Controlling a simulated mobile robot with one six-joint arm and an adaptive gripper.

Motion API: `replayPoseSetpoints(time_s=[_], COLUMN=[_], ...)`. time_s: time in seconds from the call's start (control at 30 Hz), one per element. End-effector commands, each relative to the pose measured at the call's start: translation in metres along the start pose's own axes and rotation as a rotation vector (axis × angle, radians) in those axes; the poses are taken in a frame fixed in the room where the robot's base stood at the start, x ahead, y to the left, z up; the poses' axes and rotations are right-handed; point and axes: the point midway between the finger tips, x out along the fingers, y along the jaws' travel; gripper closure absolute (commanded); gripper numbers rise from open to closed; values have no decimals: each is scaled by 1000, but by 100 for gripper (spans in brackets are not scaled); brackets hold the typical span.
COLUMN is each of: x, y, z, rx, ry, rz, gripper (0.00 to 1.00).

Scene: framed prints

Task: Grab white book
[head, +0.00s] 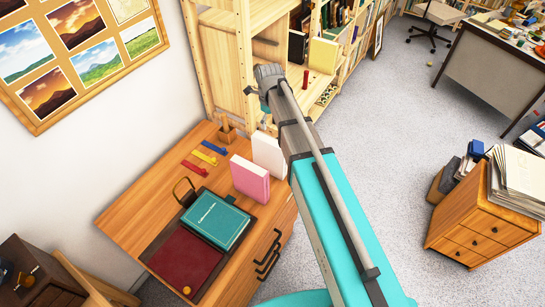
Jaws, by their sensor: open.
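A white book (270,153) stands upright on the wooden desk (130,218), near its right back edge. A pink book (249,180) stands upright just in front of it. My arm reaches up from the bottom right and passes close to the right of the white book in the picture, covering part of that side. My gripper (257,98) is at the far end of the arm, above and beyond the white book in the picture and apart from it. It is open and holds nothing that I can see; its fingers are small and partly hidden.
A teal book (215,219) and a dark red pad (186,262) lie flat on the desk, near coloured strips (204,157) and a wooden holder (227,132). A bookshelf (226,65) stands behind. A drawer cabinet (482,222) stands right; carpet between is clear.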

Motion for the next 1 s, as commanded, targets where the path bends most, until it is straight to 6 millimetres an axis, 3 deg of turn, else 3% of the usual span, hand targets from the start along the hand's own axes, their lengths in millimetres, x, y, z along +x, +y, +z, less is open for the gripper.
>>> replayPoseSetpoints(time_s=[1.0], x=[76], y=[1], z=[1], rx=[-2], ry=[0], rz=[0], gripper=[6])
